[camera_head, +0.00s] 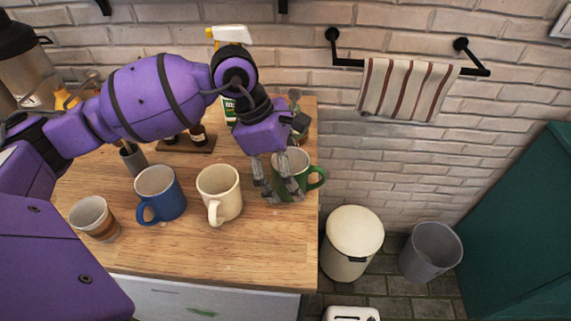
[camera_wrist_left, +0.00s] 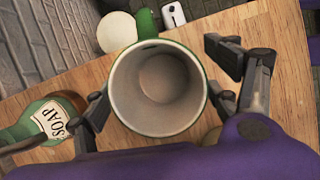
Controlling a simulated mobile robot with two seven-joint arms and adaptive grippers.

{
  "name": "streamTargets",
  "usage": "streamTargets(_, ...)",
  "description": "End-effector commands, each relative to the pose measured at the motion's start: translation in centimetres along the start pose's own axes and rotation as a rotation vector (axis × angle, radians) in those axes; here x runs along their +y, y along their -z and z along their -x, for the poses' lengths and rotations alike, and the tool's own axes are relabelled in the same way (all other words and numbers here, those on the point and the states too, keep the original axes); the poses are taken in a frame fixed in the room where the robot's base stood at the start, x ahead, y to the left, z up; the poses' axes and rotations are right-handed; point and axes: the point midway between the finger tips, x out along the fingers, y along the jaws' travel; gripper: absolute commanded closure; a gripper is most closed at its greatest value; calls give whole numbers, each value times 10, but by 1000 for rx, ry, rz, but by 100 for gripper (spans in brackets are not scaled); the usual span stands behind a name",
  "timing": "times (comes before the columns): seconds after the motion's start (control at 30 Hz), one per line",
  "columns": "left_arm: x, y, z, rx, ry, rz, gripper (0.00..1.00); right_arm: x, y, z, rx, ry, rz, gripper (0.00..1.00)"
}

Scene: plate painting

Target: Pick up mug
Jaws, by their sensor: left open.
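A green mug (camera_head: 293,170) with a pale inside stands upright near the right edge of the wooden counter, its green handle pointing right. My left gripper (camera_head: 283,196) is over it with its fingers pointing down, one on either side of the mug. In the left wrist view the mug (camera_wrist_left: 158,88) is seen from above, empty, between the open fingers (camera_wrist_left: 165,105). A gap shows between the right finger and the mug; whether the left finger touches it I cannot tell. A blue mug (camera_head: 160,195) and a cream mug (camera_head: 219,194) stand to the left. My right gripper is not in view.
A striped cup (camera_head: 94,218) stands at the counter's left. A spray bottle (camera_head: 229,36) is behind my arm. The counter's front strip (camera_head: 200,262) is clear. A cream bin (camera_head: 353,237) stands on the floor.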

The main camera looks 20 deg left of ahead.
Motion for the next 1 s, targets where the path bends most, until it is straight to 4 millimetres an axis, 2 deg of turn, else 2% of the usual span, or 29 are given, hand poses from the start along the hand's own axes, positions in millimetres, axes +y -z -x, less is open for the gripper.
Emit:
streamTargets(0.13,0,0,-14,-1,0,1,19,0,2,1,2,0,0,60)
streamTargets(0.37,0,0,-16,0,0,1,19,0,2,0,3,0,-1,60)
streamTargets(0.8,0,0,-16,0,0,1,75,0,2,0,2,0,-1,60)
streamTargets(0.83,0,0,-16,0,0,1,78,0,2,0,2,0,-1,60)
streamTargets(1.0,0,0,-15,-1,-1,1,78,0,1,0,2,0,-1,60)
